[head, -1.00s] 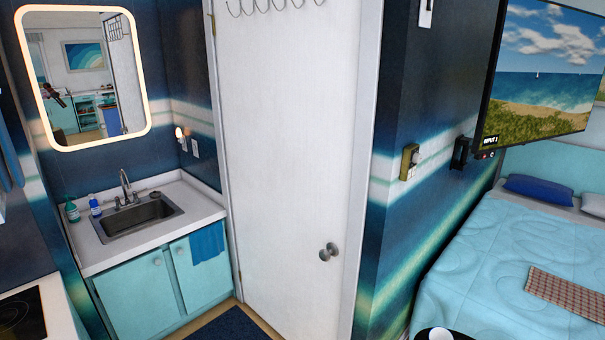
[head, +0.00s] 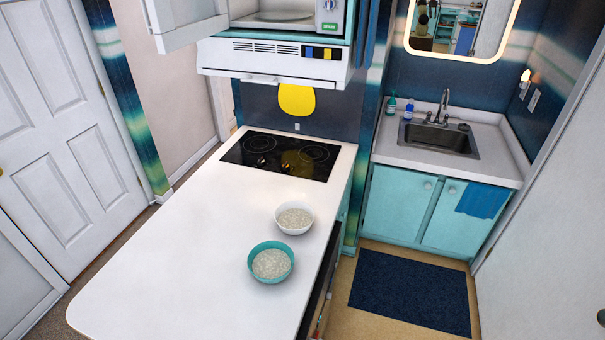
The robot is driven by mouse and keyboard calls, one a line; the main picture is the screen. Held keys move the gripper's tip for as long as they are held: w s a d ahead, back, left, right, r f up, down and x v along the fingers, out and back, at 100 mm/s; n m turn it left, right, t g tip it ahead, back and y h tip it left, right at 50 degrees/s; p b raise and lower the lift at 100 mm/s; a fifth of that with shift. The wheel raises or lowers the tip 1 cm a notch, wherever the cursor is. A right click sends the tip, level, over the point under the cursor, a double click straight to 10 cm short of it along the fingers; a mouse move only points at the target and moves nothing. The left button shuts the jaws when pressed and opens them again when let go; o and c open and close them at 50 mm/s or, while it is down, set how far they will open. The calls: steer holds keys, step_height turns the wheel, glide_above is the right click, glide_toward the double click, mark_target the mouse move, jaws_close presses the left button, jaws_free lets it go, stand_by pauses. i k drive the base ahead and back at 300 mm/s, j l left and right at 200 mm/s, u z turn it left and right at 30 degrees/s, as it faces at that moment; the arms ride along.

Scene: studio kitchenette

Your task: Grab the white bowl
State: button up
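The white bowl (head: 294,229) stands upright on the white counter, near its right edge and a little in front of the black cooktop. It holds something pale and grainy. A teal bowl (head: 270,276) with similar pale contents stands just in front of it and slightly to the left. The two bowls are close together; I cannot tell whether they touch. My gripper does not show in the head view.
The white counter (head: 170,255) is clear left of the bowls. The cooktop (head: 281,155) lies behind them, below a hood (head: 270,62) and an open microwave (head: 285,17). A dark blue mat (head: 410,290) lies on the floor to the right, before the sink (head: 438,138).

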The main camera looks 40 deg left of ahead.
mark_target(294, 218)
steer(key=i+u, duration=0.2)
steer(key=u, duration=0.25)
steer(key=i+l+u, duration=0.15)
steer(key=u, duration=0.3)
steer(key=i+l+u, duration=0.15)
steer(key=u, duration=0.3)
steer(key=i+l+u, duration=0.15)
steer(key=u, duration=0.35)
steer(key=i+l+u, duration=0.1)
steer(key=l+u, duration=0.35)
steer(key=i+l+u, duration=0.1)
steer(key=l+u, duration=1.15)
steer(key=k+l, duration=0.05)
steer(key=l, duration=0.05)
